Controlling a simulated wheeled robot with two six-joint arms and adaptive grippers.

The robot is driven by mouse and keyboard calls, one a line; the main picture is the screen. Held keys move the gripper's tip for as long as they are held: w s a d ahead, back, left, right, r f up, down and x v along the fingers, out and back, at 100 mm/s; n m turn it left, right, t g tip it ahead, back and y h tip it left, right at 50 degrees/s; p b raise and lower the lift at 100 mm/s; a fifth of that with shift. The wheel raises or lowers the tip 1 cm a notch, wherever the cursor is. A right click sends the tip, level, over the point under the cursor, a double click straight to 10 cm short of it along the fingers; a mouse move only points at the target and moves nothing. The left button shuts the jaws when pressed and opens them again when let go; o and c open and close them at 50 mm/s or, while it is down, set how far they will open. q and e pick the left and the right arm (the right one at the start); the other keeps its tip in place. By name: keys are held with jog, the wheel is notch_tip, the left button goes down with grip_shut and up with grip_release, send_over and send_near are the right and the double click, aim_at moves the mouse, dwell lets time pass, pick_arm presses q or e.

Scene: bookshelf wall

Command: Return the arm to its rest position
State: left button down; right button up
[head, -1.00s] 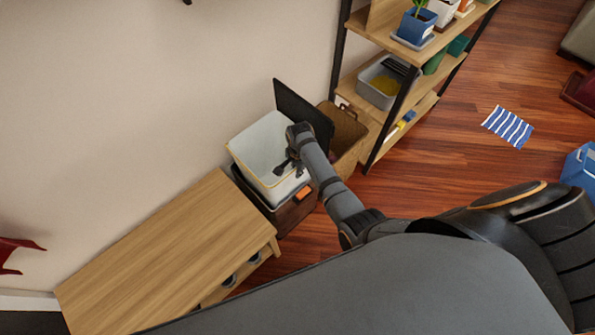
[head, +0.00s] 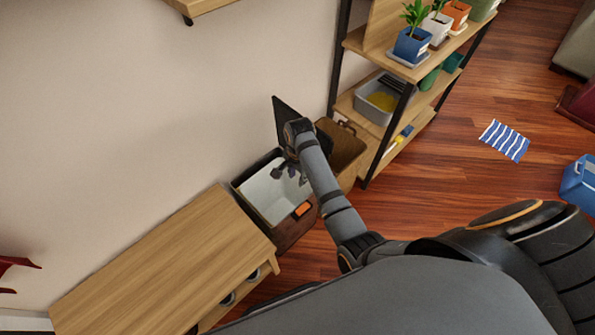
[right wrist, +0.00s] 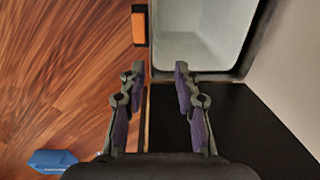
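My right gripper (head: 291,172) hangs over the back part of a white bin (head: 268,196). In the right wrist view its fingers (right wrist: 157,75) are apart with nothing between them. The white bin sits down inside a dark brown box (head: 292,230) with an orange tag (head: 302,210). The box's black lid (head: 287,117) stands raised at the back, partly hidden by my right arm. The right wrist view shows the bin's empty interior (right wrist: 203,32) and the black lid (right wrist: 235,125) below it. My left gripper is not in view.
A wooden bench (head: 165,265) stands left of the box. A brown bin (head: 347,148) and a shelf with plants (head: 411,65) stand to the right. A striped cloth (head: 504,140) and a blue container (head: 580,184) are on the wooden floor, which is otherwise mostly clear.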

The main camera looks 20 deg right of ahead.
jog(key=shift+r, duration=1.85)
jog(key=s+d+f+n+p, duration=0.25)
jog(key=s+f, duration=0.35)
jog(key=f, duration=0.3)
jog(key=s+d+f+n+p, duration=0.1)
jog(key=s+f+n+p, duration=0.4)
jog(key=f, duration=0.5)
jog(key=s+d+f+n+p, duration=0.1)
jog(key=s+d+f+n, duration=0.2)
jog(key=s, duration=1.1)
jog(key=s+d+f+n+h+p, duration=0.1)
jog(key=s+f, duration=0.4)
jog(key=s, duration=0.9)
jog(key=d+n+p, duration=0.1)
jog(key=d+n, duration=0.1)
jog(key=shift+d+f+t, duration=0.4)
jog(key=shift+n, duration=0.25)
